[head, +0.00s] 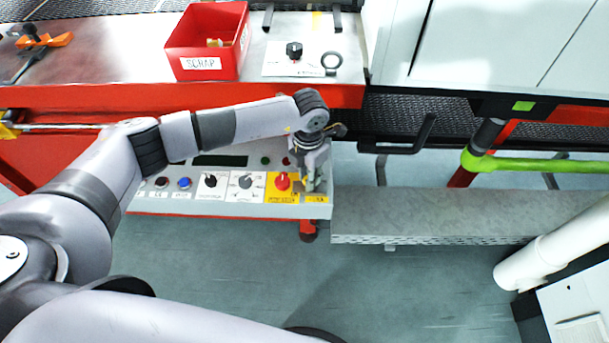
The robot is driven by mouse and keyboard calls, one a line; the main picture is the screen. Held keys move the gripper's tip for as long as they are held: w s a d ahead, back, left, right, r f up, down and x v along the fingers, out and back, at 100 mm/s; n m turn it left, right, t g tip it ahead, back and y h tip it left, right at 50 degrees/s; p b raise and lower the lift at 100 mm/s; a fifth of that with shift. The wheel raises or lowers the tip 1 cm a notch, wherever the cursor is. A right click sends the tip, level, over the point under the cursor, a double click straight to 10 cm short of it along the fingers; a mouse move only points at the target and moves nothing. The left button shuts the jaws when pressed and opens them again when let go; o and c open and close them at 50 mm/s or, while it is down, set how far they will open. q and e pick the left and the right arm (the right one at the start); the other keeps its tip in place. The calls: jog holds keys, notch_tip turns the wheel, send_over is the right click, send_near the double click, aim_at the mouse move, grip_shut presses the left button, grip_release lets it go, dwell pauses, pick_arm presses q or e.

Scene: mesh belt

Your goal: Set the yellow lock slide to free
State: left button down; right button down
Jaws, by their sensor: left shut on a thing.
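The control panel (225,207) is a pale box with knobs and buttons. My left gripper (316,184) reaches down over the panel's right end, just right of a red rotary knob (282,181) on a yellow plate. It is shut on the yellow lock slide, which its fingers mostly hide. A small yellow label (316,199) shows just below the fingertips, too small to read. I cannot tell the slide's position. My right gripper is not in view.
A red scrap bin (201,65) stands on the metal table behind my arm. A grey ledge (450,210) lies right of the panel, with a black handle (405,145) above it. A green and red rail (520,163) is farther right. The floor in front is clear.

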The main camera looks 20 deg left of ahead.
pick_arm(q)
jog(key=d, duration=0.1)
jog(key=w+d+b, duration=0.1)
jog(key=d, duration=0.1)
jog(key=shift+f, duration=0.1)
jog(key=c, duration=1.8)
grip_release()
jog(key=shift+s, duration=0.1)
jog(key=o, duration=0.4)
jog(key=shift+d, duration=0.15)
jog(key=shift+r, duration=0.25)
notch_tip(320, 180, up, 12)
jog(key=shift+f, duration=0.1)
